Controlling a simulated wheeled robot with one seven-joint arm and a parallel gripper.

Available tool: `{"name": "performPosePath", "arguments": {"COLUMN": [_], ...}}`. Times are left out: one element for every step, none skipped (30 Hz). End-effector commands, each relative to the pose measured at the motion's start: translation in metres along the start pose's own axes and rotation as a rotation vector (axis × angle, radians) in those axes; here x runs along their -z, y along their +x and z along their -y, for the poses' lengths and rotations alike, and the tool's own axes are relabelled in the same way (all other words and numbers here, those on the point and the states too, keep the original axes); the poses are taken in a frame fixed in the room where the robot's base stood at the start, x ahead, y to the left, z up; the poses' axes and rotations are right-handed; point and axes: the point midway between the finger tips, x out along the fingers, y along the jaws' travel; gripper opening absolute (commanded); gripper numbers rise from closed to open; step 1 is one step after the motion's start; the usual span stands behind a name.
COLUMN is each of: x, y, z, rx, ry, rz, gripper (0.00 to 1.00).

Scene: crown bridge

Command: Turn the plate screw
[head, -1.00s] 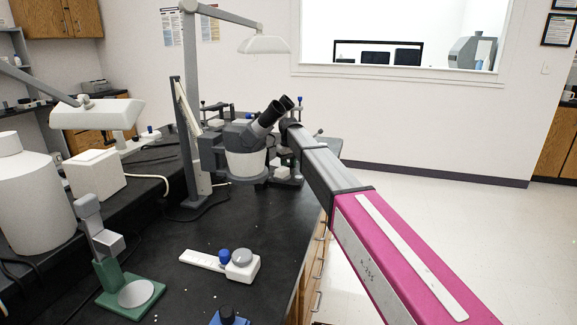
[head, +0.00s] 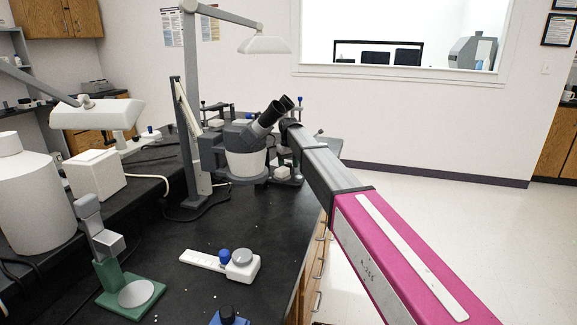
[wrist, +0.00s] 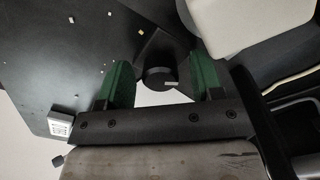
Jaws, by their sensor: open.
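My gripper (wrist: 160,66) shows in the wrist view as two green fingers, open and spread apart. Between and just beyond them is a dark round knob (wrist: 156,74) with a short pale mark, which looks like the plate screw. I see a gap between the knob and each finger, and no clear contact. In the head view my arm reaches to the far part of the black bench, beside the microscope (head: 246,160). My gripper and the screw cannot be made out there, behind the arm and the microscope.
The black bench (head: 190,290) holds a green-based stand (head: 118,292), a white block with a blue knob (head: 240,268), and a tall lamp post (head: 190,100) near the microscope. A large pale body (wrist: 250,22) lies close to the right finger in the wrist view. Open floor lies right.

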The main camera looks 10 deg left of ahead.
Motion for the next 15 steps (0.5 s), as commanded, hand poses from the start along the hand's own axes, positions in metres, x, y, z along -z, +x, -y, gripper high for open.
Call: {"name": "performPosePath", "arguments": {"x": [0.0, 0.0, 0.0, 0.0, 0.001, 0.001, 0.001, 0.001, 0.001, 0.001, 0.001, 0.001, 0.001, 0.001, 0.001], "y": [-0.003, -0.005, -0.009, -0.013, -0.017, -0.024, -0.03, -0.036, -0.044, -0.049, -0.055, -0.063, -0.069, -0.073, -0.08], "z": [0.0, 0.0, 0.0, 0.0, 0.0, 0.0, 0.0, 0.0, 0.0, 0.0, 0.0, 0.0, 0.0, 0.0, 0.0], "rx": [0.0, 0.0, 0.0, 0.0, 0.0, 0.0, -0.001, -0.001, 0.0, 0.0, -0.001, -0.001, -0.001, 0.0, 0.0], "ry": [0.0, 0.0, 0.0, 0.0, 0.0, 0.0, 0.0, 0.0, 0.0, 0.0, 0.0, 0.0, 0.0, 0.0, 0.0], "rz": [0.0, 0.0, -0.001, -0.001, -0.001, -0.002, -0.002, -0.002, -0.002, -0.002, -0.002, -0.002, -0.002, -0.002, -0.001], "gripper": [0.6, 0.6, 0.6, 0.6, 0.6, 0.6, 0.6, 0.6, 0.6, 0.6, 0.6, 0.6, 0.6, 0.6, 0.6]}}
